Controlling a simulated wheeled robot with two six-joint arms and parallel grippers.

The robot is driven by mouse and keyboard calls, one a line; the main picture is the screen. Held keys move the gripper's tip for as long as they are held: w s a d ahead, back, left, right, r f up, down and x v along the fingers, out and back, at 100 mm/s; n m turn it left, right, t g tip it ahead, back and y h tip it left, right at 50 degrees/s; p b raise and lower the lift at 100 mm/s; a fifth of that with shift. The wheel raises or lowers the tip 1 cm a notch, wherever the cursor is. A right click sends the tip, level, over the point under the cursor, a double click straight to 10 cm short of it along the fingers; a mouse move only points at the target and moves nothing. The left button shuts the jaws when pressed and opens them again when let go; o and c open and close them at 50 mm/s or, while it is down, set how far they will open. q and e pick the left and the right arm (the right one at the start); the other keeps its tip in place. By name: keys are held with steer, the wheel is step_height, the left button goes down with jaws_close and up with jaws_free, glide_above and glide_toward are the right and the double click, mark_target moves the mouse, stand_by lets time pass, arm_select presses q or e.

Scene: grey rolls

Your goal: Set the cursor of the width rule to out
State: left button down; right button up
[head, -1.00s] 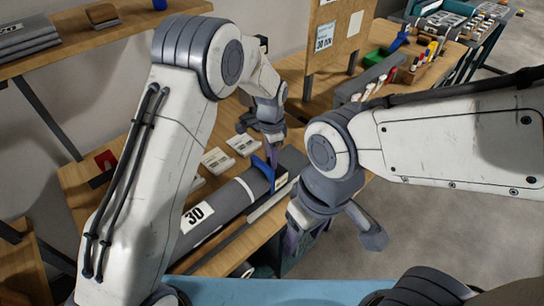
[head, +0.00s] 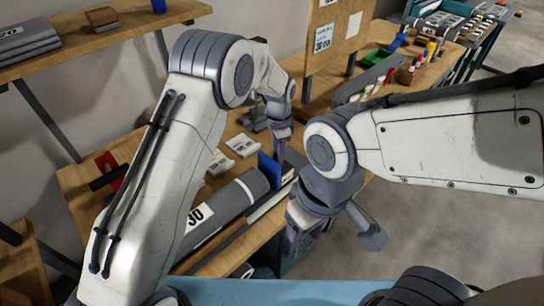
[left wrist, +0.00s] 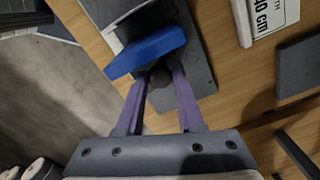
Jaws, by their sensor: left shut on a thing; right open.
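The blue cursor (head: 269,169) stands at the right end of the grey roll (head: 238,193) marked 30, beside the pale strip of what looks like the width rule (head: 264,207). My left gripper (head: 281,158) is over the cursor; in the left wrist view its purple fingers (left wrist: 160,82) are shut on a dark round knob (left wrist: 159,75), right against the blue cursor (left wrist: 147,51). The rule's markings are too small to read. My right gripper (head: 307,236) hangs open and empty in front of the bench edge, partly hidden.
White cards (head: 242,145) lie on the bench behind the roll; one reads 40 cm in the left wrist view (left wrist: 268,15). A wooden board (head: 338,38) stands behind. A red item (head: 108,166) lies at left. Open floor (head: 420,235) is at right.

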arm_select(q)
steer(key=w+d, duration=0.5)
steer(key=shift+p, duration=0.4)
steer(key=shift+r, duration=0.1)
steer(key=c, duration=0.5)
jaws_free()
steer(key=shift+r+b, duration=0.85)
steer(key=shift+r, duration=4.35)
